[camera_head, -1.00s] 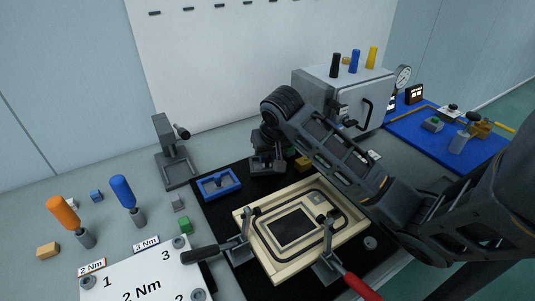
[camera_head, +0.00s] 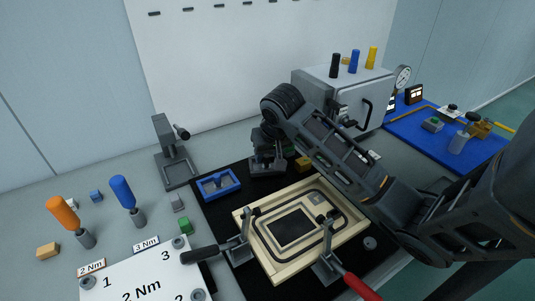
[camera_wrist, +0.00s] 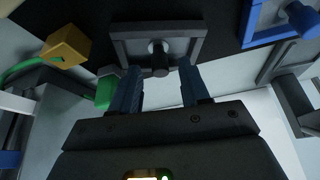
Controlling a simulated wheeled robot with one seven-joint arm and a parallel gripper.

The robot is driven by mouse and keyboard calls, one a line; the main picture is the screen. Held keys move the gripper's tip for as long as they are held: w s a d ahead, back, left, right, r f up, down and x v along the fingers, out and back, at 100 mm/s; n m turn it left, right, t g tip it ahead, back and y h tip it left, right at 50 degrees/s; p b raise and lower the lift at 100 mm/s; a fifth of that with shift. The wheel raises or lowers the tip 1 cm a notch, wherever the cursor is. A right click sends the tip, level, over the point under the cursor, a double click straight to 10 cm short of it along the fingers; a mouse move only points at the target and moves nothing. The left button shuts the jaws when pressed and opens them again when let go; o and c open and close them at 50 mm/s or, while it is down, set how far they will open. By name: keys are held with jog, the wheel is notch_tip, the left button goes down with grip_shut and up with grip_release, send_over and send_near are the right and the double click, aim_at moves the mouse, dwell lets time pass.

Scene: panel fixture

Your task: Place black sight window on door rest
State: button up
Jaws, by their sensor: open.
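A dark grey rectangular frame with a black knob, seemingly the black sight window (camera_head: 281,168), lies on the black mat behind the pale tray. In the wrist view, the frame (camera_wrist: 118,48) is just beyond my fingertips. My gripper (camera_wrist: 160,72) is open, its two blue-grey fingers on either side of the black knob with gaps showing, and it holds nothing. In the head view my gripper (camera_head: 268,146) is over the frame and partly hides it. The pale tray (camera_head: 262,258), apparently the door rest, holds a panel with a black seal line and a dark rectangular opening.
Two clamps, one black-handled (camera_head: 200,253) and one red-handled (camera_head: 362,287), stand at the tray's front. A blue frame (camera_head: 233,188) lies left of the grey one. A yellow block (camera_head: 303,163) is close on its right. A grey cabinet (camera_head: 335,95) stands behind.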

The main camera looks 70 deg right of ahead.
jog(key=p+v, duration=0.1)
jog(key=v, duration=1)
jog(key=shift+r, duration=0.25)
